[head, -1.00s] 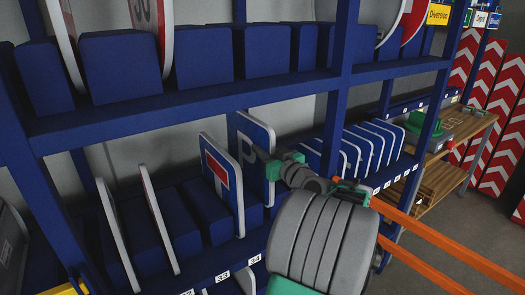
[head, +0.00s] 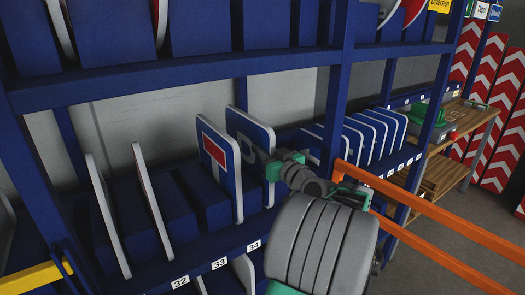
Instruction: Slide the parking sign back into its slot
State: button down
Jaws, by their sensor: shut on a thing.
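The parking sign (head: 238,122) is a blue plate with a white P and a white rim. My gripper (head: 268,166) is shut on the parking sign's right edge. The gripper and wrist hide part of the sign's lower right. I cannot tell whether its bottom edge sits in a slot or hangs above it. Number labels 32, 33 and 34 (head: 253,246) run along the blue shelf's front edge (head: 205,264).
Blue divider blocks (head: 205,200) and two tilted signs (head: 108,215) stand to the left. Several blue signs (head: 380,130) stand in a row to the right, past a blue upright. A shelf beam (head: 200,72) runs above. Orange bars (head: 430,200) cross the right side.

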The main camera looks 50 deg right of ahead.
jog(key=shift+f+b, duration=0.45)
jog(key=shift+b, duration=0.1)
jog(key=c, duration=1.6)
grip_release()
jog(key=shift+r, duration=0.1)
jog(key=shift+o, duration=1.4)
jog(key=shift+f, duration=0.2)
jog(key=shift+s, duration=0.1)
jog(key=b+v, duration=0.1)
jog(key=v, duration=0.6)
jog(key=shift+s+a, duration=0.15)
jog(key=shift+s, duration=0.2)
